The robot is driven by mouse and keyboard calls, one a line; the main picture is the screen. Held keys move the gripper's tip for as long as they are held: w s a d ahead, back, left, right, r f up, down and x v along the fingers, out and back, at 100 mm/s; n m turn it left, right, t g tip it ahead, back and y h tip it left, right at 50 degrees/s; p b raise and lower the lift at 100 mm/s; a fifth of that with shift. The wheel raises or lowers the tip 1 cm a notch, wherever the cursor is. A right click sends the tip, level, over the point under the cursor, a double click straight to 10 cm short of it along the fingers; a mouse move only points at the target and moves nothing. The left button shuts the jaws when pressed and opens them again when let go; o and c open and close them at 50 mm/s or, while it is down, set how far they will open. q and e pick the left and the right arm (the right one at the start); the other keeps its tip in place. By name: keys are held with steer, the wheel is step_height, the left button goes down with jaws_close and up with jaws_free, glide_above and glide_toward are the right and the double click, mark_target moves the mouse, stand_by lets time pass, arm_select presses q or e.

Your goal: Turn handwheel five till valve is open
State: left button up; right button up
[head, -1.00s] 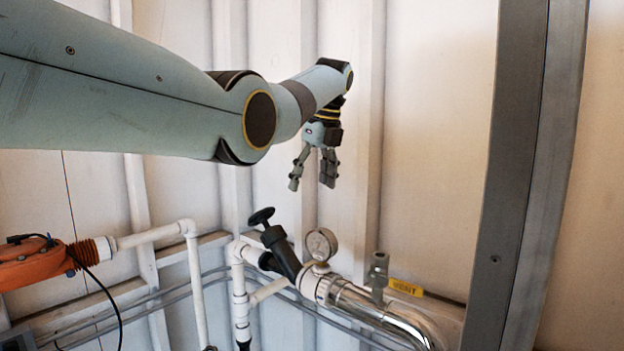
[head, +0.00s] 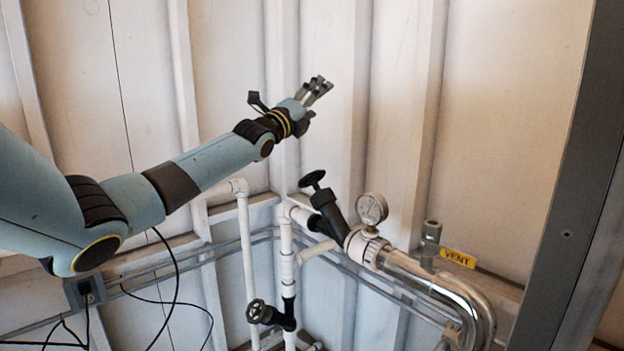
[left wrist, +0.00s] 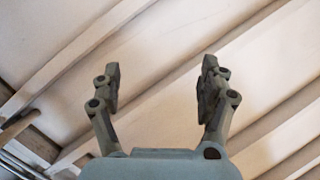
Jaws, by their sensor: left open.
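Two black handwheels show in the head view. The upper handwheel (head: 312,179) tops a black angled valve (head: 329,213) beside a pressure gauge. The lower handwheel (head: 258,311) is on a black valve (head: 286,314) on a vertical white pipe. No number is readable, so I cannot tell which is handwheel five or whether its valve is open. My left gripper (head: 319,90) is above the upper handwheel in the picture, clear of it, fingers pointing up and right. In the left wrist view the open gripper (left wrist: 160,78) has nothing between its fingers. My right gripper is not in view.
A round gauge (head: 371,208) and a shiny metal pipe (head: 438,281) stand right of the upper valve. White pipes (head: 246,245) run along the ribbed wall. A grey post (head: 566,235) edges the right. Black cables hang lower left.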

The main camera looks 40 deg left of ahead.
arm_select(q)
steer(key=s+d+f+m+h, duration=0.35)
steer(key=s+f, duration=0.25)
steer(key=s, duration=0.2)
steer(key=m+g+h, duration=0.2)
steer(key=g, duration=0.1)
glide_toward(303, 181)
steer(key=w, duration=0.3)
steer(key=w+b, duration=0.3)
steer(key=w, duration=0.4)
steer(key=shift+d+r, duration=0.1)
steer(key=shift+r, duration=0.05)
steer(key=shift+w+d+p, duration=0.2)
steer(key=shift+w+p, duration=0.5)
steer(key=shift+w, duration=0.5)
steer(key=shift+w+d+f, duration=0.15)
steer(key=shift+w+f, duration=0.1)
steer(key=shift+w, duration=0.35)
